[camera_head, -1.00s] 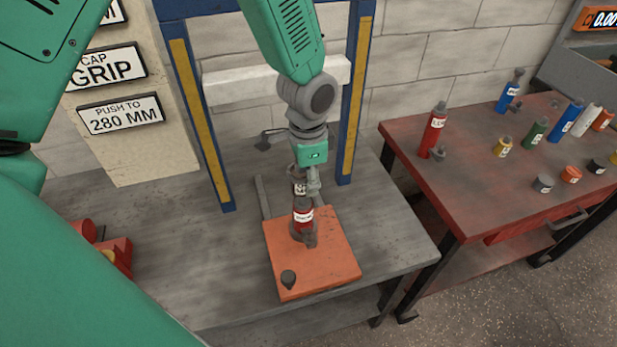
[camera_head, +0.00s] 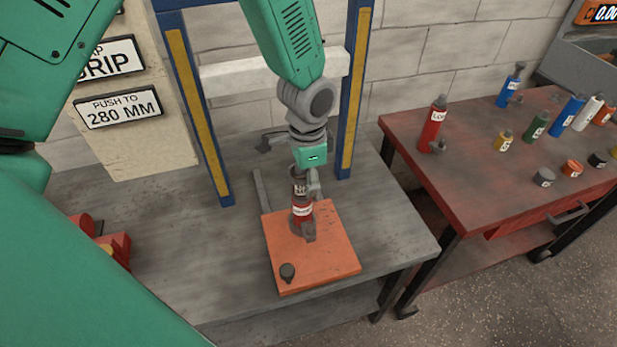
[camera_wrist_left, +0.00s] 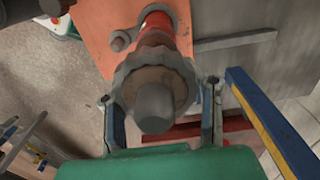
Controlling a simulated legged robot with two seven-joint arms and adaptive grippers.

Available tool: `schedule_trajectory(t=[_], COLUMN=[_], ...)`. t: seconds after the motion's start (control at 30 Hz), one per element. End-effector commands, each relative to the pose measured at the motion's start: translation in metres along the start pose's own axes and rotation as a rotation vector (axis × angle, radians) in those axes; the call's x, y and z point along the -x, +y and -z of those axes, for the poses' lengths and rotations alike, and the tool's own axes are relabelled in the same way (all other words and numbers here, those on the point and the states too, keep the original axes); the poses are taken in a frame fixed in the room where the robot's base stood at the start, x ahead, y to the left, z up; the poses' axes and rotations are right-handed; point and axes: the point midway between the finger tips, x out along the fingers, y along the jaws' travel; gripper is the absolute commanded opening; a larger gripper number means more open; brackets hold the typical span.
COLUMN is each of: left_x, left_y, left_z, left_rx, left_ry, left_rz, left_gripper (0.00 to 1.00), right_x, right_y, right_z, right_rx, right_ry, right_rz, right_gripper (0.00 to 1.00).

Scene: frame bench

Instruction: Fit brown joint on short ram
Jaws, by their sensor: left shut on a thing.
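The short ram (camera_head: 302,208) is red with a white label and stands upright on the orange plate (camera_head: 335,255). In the left wrist view the red ram (camera_wrist_left: 157,22) shows beyond the held joint. My left gripper (camera_head: 303,185) points down over the ram and is shut on the brown joint (camera_head: 298,189). In the left wrist view the gripper's fingers (camera_wrist_left: 161,97) are on both sides of the joint (camera_wrist_left: 165,80), with its brown band and grey end facing the camera. The joint is in line with the ram's top, but I cannot tell whether it is seated. My right gripper is out of view.
A blue press frame (camera_head: 190,100) with yellow strips stands behind the plate. The red table (camera_head: 470,185) at right holds a tall red ram (camera_head: 432,125) and several coloured cylinders and caps.

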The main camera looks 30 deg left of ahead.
Motion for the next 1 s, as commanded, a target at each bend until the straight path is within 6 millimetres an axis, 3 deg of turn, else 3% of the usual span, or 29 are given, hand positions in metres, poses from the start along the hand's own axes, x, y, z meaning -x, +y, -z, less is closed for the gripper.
schedule_trajectory(t=[0.53,0.57,0.63,1.0], left_x=[-0.014,-0.014,-0.013,-0.010], left_y=[0.000,0.000,0.000,0.000], left_z=[0.000,0.000,0.000,0.000], left_rx=[0.000,0.000,0.000,0.000], left_ry=[0.000,0.000,0.000,0.001], left_rz=[0.001,0.001,0.001,0.001], left_gripper=[0.00,0.38,0.61,0.61], right_x=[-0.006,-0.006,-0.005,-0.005], right_y=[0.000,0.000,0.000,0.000], right_z=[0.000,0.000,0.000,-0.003], right_rx=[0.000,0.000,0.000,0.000], right_ry=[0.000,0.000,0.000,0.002], right_rz=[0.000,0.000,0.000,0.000], right_gripper=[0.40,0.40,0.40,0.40])
